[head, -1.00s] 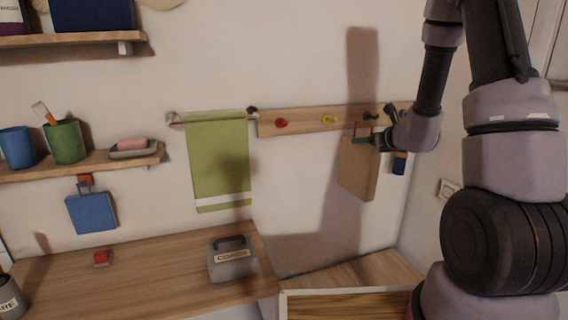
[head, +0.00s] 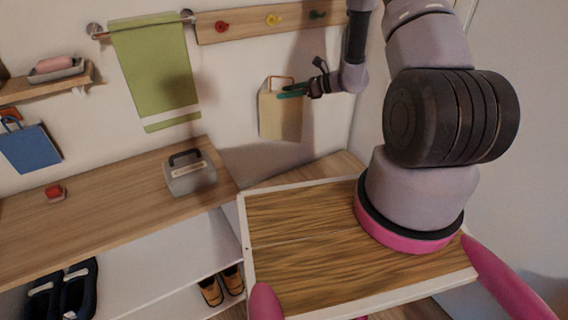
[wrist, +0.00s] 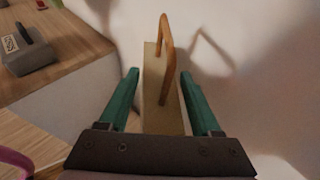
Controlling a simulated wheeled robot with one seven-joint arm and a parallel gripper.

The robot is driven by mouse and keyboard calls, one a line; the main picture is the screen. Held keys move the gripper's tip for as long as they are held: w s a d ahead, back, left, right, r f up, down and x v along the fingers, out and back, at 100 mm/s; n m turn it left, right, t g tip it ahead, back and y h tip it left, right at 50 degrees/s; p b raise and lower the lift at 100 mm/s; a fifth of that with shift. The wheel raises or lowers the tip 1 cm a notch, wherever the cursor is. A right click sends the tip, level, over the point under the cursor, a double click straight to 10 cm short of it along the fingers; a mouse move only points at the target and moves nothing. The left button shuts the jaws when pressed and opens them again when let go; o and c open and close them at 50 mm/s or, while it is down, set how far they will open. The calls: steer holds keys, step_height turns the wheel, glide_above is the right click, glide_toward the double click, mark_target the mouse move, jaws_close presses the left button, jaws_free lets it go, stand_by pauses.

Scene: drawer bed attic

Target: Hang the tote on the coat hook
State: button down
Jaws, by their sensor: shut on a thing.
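The tan tote (head: 282,112) with an orange-brown handle hangs upright in front of the wall in the head view, below the hook rail. My gripper (head: 290,91) has its green fingers at the tote's upper part. In the wrist view the fingers stand on both sides of the tote's narrow body (wrist: 162,105), and the handle (wrist: 166,45) rises above them. The coat hooks are on a wooden rail (head: 245,24): a red hook (head: 222,27), a yellow hook (head: 273,20) and a dark green hook (head: 317,15). The handle is clear of all three.
A green towel (head: 155,70) hangs on a bar left of the rail. A grey caddy (head: 189,173) stands on the wooden bench top (head: 110,205) below. A blue bag (head: 30,147) hangs at the left. Shoes (head: 222,285) sit under the bench. The wall between rail and tote is free.

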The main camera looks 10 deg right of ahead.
mark_target(286, 125)
steer(key=s+f+n+g, duration=0.1)
steer(key=f, duration=0.2)
steer(key=s+a+f+n+g+y, duration=0.1)
steer(key=s+f+g, duration=0.1)
steer(key=f, duration=0.2)
steer(key=s+f+n+g, duration=0.1)
steer(key=f+n, duration=0.1)
steer(key=f, duration=0.1)
steer(key=shift+s+a+f+g+y, duration=0.25)
steer(key=shift+s+f+g+y, duration=0.05)
steer(key=shift+s+f+g, duration=0.1)
steer(key=s+f+n+g, duration=0.3)
steer(key=s+f+g, duration=0.1)
steer(key=f, duration=0.3)
steer(key=shift+s, duration=0.8)
steer(key=shift+d, duration=0.1)
step_height(286, 125, down, 10)
steer(key=shift+r, duration=0.15)
steer(key=shift+c, duration=0.4)
jaws_free()
steer(key=shift+f, duration=0.2)
